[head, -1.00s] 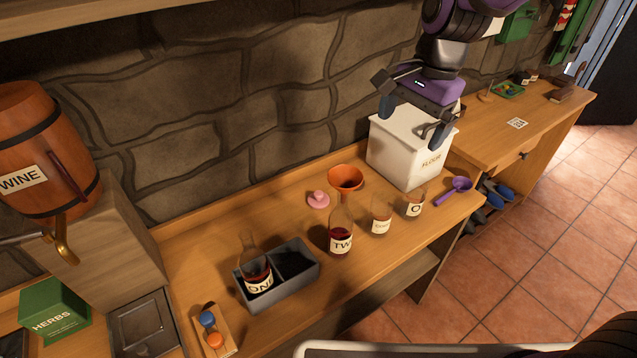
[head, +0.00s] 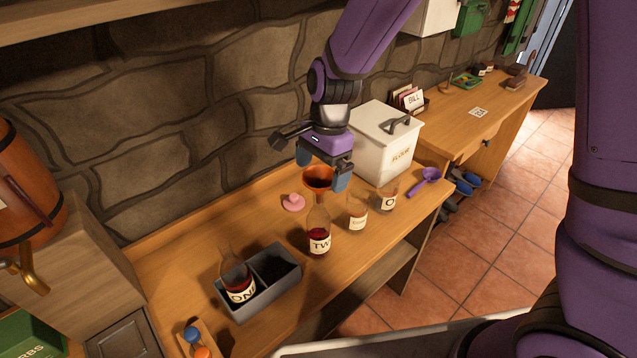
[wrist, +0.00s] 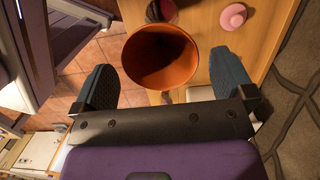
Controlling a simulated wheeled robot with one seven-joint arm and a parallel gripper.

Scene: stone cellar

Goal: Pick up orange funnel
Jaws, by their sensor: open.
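The orange funnel (head: 318,184) is wide end up, directly above the neck of the bottle labelled TWO (head: 319,240). It appears to sit in the bottle's mouth, but its spout is hidden. My gripper (head: 322,172) is open over the counter, its blue-grey fingers around the funnel's rim. In the wrist view, the funnel (wrist: 160,50) shows as a wide orange bowl between the spread fingertips of my gripper (wrist: 162,68). Gaps show on both sides, and I see no grip on it.
A pink stopper (head: 293,202) lies left of the funnel. A white flour box (head: 385,150) stands close right of my gripper. Two small glass jars, a purple scoop (head: 425,180) and a grey tray (head: 257,300) holding bottle ONE share the counter. The stone wall is behind.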

